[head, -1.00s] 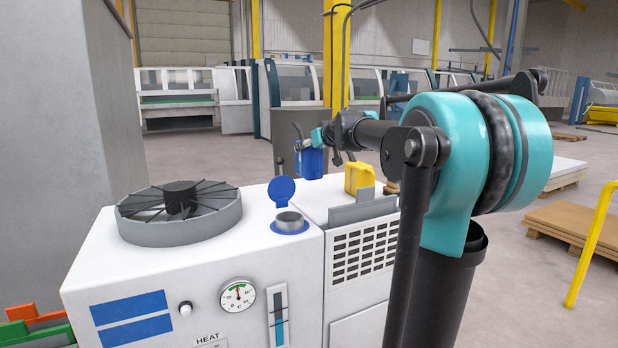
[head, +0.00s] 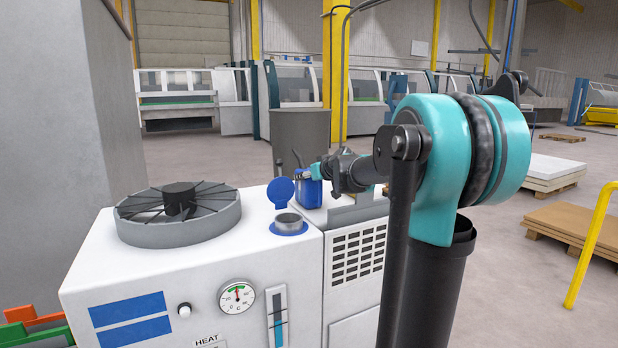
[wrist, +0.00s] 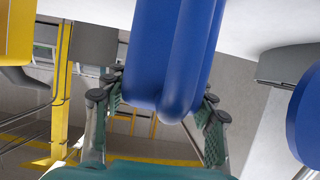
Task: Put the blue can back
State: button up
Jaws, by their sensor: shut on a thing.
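The blue can (head: 309,194) is upright just above or on the far part of the white machine top, behind the open blue filler cap (head: 280,192); I cannot tell whether its base touches. My gripper (head: 314,173) is shut on it near its top. In the wrist view, the fingers of my gripper (wrist: 161,92) flank the blue can (wrist: 172,50), whose far end reaches the white surface (wrist: 262,22) at the picture's top. The blue cap (wrist: 307,115) is at the right edge there.
The yellow can (wrist: 16,30) shows at the wrist view's upper left; my arm hides it in the head view. The grey filler neck (head: 289,222) and round fan (head: 180,213) stand on the machine top. A grey pillar (head: 65,120) is at left.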

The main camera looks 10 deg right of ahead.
jog(key=o, duration=1.5)
jog(key=shift+f, duration=0.1)
jog(key=shift+o, duration=0.2)
jog(key=v, duration=1.2)
